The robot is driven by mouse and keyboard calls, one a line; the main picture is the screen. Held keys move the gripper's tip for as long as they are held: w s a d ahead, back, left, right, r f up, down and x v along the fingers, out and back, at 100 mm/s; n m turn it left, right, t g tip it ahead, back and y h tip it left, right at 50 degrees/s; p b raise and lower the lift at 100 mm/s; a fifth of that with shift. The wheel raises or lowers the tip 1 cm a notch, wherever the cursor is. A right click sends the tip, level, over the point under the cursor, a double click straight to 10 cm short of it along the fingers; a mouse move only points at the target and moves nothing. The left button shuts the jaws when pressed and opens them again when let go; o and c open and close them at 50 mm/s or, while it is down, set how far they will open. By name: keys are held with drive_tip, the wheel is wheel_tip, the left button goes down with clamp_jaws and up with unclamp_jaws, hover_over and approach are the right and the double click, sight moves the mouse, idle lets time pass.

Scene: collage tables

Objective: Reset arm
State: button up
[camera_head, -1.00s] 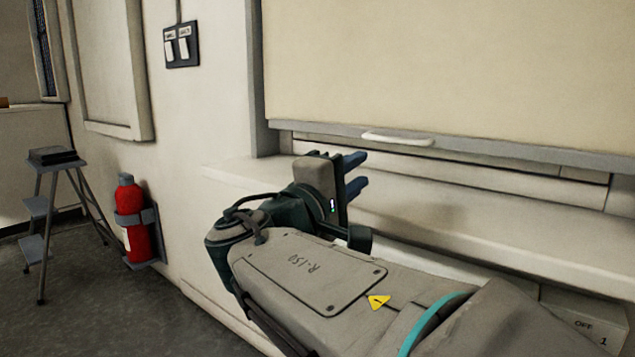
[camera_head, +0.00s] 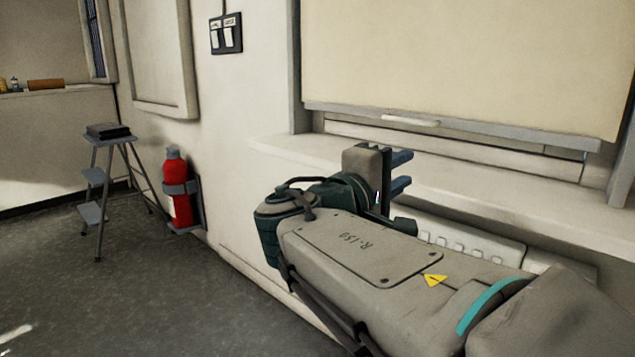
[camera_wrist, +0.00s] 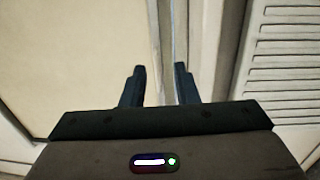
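My gripper (camera_head: 402,172) is in front of the wall by the window sill, at the end of my bent arm. In the wrist view its two dark fingers (camera_wrist: 160,86) stand apart with nothing between them. Beyond the fingers is a pale panel (camera_wrist: 80,60), with a slatted surface (camera_wrist: 285,55) to the right. In the head view a cream shutter or blind (camera_head: 460,65) with a white handle (camera_head: 410,120) hangs above the sill (camera_head: 500,185), with a gap under it.
A red fire extinguisher (camera_head: 176,190) is mounted on the wall left of my arm. A grey step stool (camera_head: 95,177) with a dark object (camera_head: 108,130) on top stands further left. A switch panel (camera_head: 226,34) is on the wall. The dark floor (camera_head: 130,290) at lower left is clear.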

drive_tip(key=s+d+m+g+y+p, duration=0.45)
drive_tip(key=s+d+g+p, duration=0.3)
drive_tip(key=p, duration=1.15)
drive_tip(key=s+a+r+m+g+y+p, duration=0.3)
drive_tip(key=s+y+p, duration=0.5)
drive_tip(key=p, duration=0.9)
wheel_tip(320, 180, up, 3)
drive_tip(key=shift+a+f+m+y, duration=0.2)
drive_tip(key=shift+a+m+y, duration=0.15)
drive_tip(key=shift+a+m, duration=0.45)
drive_tip(key=shift+d, duration=0.25)
